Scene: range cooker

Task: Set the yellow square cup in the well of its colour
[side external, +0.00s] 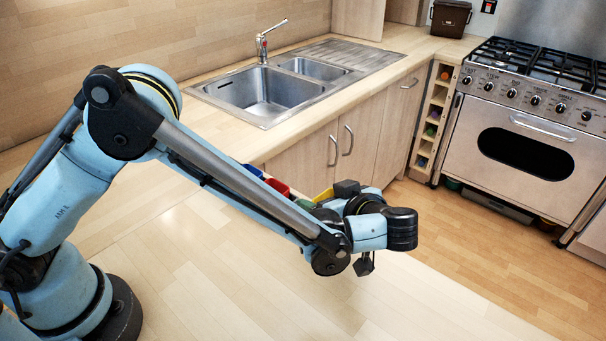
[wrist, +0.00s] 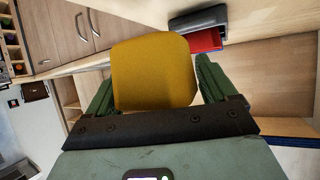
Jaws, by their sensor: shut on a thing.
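The yellow square cup (wrist: 153,73) fills the middle of the wrist view. My gripper (wrist: 155,88) is shut on it, with one green finger at each side. The cup hides what lies straight beyond it. In the side external view my forearm and wrist cover much of the work area, and I cannot make out the fingers or the held cup there. A yellow piece (side external: 323,195) shows just behind my forearm; I cannot tell whether it is the cup or a well.
Beside it, partly hidden by my arm, are a red piece (side external: 278,186), a green piece (side external: 305,204), a blue piece (side external: 254,170) and a dark grey block (side external: 347,188). The wrist view shows a red open shape (wrist: 205,40) near the cup.

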